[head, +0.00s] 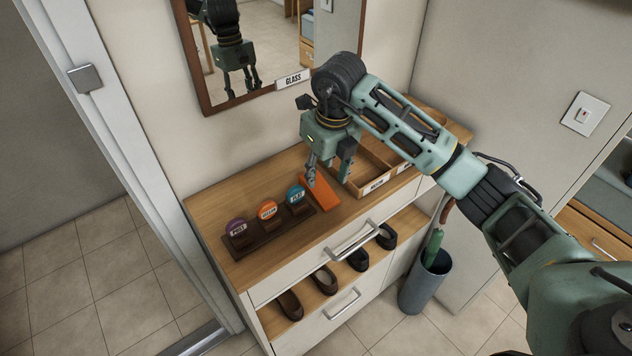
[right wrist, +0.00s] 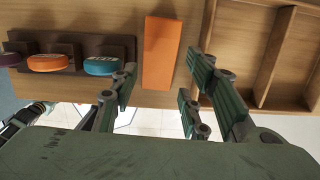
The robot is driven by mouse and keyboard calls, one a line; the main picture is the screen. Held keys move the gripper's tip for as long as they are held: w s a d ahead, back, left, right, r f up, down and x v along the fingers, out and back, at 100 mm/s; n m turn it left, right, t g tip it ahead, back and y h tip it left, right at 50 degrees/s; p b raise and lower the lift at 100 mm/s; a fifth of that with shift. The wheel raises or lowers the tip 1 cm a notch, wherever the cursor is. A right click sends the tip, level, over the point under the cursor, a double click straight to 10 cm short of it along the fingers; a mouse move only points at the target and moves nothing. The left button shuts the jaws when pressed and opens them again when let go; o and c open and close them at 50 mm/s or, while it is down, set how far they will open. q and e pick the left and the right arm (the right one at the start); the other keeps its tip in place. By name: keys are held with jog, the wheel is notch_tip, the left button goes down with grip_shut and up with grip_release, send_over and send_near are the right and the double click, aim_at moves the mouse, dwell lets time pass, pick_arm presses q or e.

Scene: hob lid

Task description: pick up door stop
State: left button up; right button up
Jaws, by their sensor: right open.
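The orange wedge, which looks like the door stop (head: 322,197), lies on the wooden top of the shoe cabinet, between a dark rack and a compartment tray. In the right wrist view the door stop (right wrist: 161,54) lies ahead of my fingers, in line with the gap between them. My right gripper (head: 328,180) is open and points down, close above and beside the door stop, with nothing between its fingers. In the right wrist view my right gripper (right wrist: 158,98) shows its fingers spread apart. My left gripper is not in view.
A dark rack (head: 272,236) holds purple, orange and teal round tags to the left. A wooden compartment tray (head: 368,186) stands to the right, close to my right gripper. A mirror (head: 270,50) hangs behind. A grey bin (head: 424,284) stands on the floor at right.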

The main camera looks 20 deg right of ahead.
aim_at(319, 186)
jog(key=shift+w+a+f+p, duration=0.15)
jog(key=shift+a+f+p, duration=0.05)
jog(key=shift+f+p, duration=0.75)
jog(key=shift+w+f, duration=0.25)
jog(key=shift+f, duration=0.65)
jog(key=shift+w+f, duration=0.15)
jog(key=shift+f, duration=0.5)
jog(key=c, duration=0.3)
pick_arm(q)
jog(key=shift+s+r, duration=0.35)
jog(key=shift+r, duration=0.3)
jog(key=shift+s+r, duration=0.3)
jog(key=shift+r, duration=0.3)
pick_arm(e)
jog(key=c, duration=0.5)
jog(key=shift+r, duration=0.1)
